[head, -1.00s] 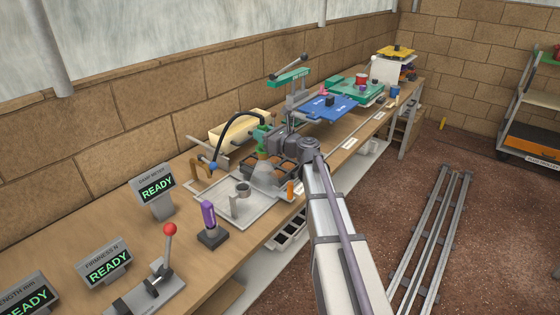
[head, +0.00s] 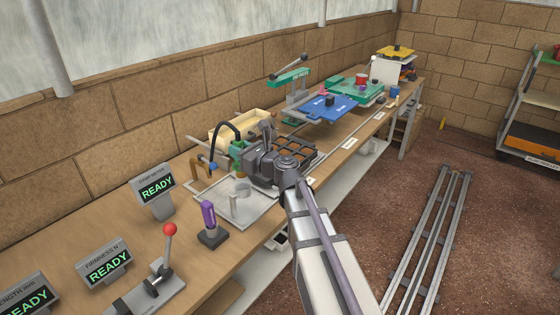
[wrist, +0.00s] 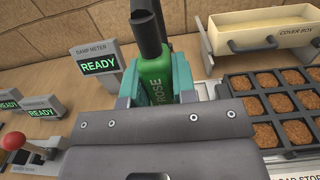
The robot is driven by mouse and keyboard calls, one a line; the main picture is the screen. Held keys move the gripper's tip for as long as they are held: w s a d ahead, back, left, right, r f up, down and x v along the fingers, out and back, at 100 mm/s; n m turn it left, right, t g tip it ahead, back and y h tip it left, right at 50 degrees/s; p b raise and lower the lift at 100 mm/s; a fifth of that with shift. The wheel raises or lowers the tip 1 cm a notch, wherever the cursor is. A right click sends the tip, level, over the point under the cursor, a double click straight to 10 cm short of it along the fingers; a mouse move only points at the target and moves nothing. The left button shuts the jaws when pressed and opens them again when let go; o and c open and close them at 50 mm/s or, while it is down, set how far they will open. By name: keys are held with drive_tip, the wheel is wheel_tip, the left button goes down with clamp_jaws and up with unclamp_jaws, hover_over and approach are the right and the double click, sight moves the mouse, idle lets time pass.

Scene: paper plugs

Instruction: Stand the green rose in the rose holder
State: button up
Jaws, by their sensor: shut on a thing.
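The green rose (wrist: 154,68), a green cylinder lettered ROSE, is upright between the teal fingers of my gripper (wrist: 156,82) in the wrist view. My gripper is shut on it. A black hose (wrist: 146,22) rises from the top of the rose. In the head view my gripper (head: 239,155) is over the bench, behind the grey metal tray, with the hose arching to the left. A brown bracket (head: 195,172) stands left of it; I cannot tell whether this is the rose holder.
A dark cell tray (wrist: 271,101) of brown plugs lies to the right in the wrist view, with a cream cover box (wrist: 262,36) behind it. The damp meter (wrist: 97,62) stands left. A purple-handled tool (head: 208,215) stands upright near the grey metal tray (head: 255,213).

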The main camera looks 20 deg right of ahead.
drive_tip(key=shift+f, duration=0.1)
drive_tip(key=shift+f+b, duration=3.6)
drive_tip(key=shift+b, duration=0.1)
drive_tip(key=o, duration=1)
drive_tip(key=v, duration=1)
drive_tip(key=shift+s+d, duration=0.25)
drive_tip(key=shift+s, duration=0.05)
